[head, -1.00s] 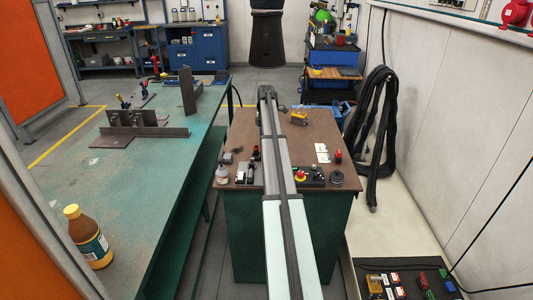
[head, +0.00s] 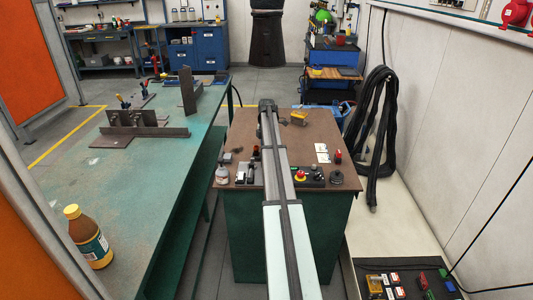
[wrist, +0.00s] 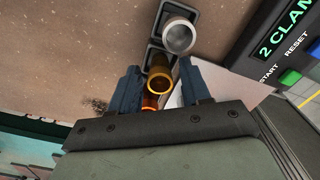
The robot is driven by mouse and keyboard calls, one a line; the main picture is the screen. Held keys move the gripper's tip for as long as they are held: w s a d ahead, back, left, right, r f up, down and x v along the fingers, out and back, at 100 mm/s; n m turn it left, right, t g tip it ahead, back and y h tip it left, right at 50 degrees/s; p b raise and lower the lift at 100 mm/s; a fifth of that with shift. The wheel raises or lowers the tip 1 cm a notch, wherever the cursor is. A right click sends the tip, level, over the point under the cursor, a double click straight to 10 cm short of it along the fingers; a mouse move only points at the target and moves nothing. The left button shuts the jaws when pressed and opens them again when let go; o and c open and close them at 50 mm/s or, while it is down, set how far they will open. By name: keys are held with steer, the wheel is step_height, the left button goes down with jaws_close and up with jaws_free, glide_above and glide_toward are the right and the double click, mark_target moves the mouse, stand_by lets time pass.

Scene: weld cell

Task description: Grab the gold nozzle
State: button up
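In the wrist view the gold nozzle (wrist: 160,81) stands in a dark grey holder (wrist: 155,50), between a silver nozzle (wrist: 178,37) and a copper-orange nozzle (wrist: 149,102). My gripper (wrist: 163,74) has its two blue fingers spread, one on each side of the gold nozzle. A gap shows between the nozzle and the fingers, so they do not look closed on it. The copper-orange nozzle is partly hidden by the gripper body. In the head view my arm covers the fingers and I cannot make out the gold nozzle.
The brown-topped bench (head: 235,135) carries a yellow object (head: 299,118), a red-and-yellow button box (head: 302,174) and small items along its front edge. A box with lit lettering and green and blue buttons (wrist: 290,77) stands right of the nozzles. A green table (head: 130,205) is at left.

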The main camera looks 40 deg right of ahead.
jaws_close()
steer(key=shift+r, duration=0.1)
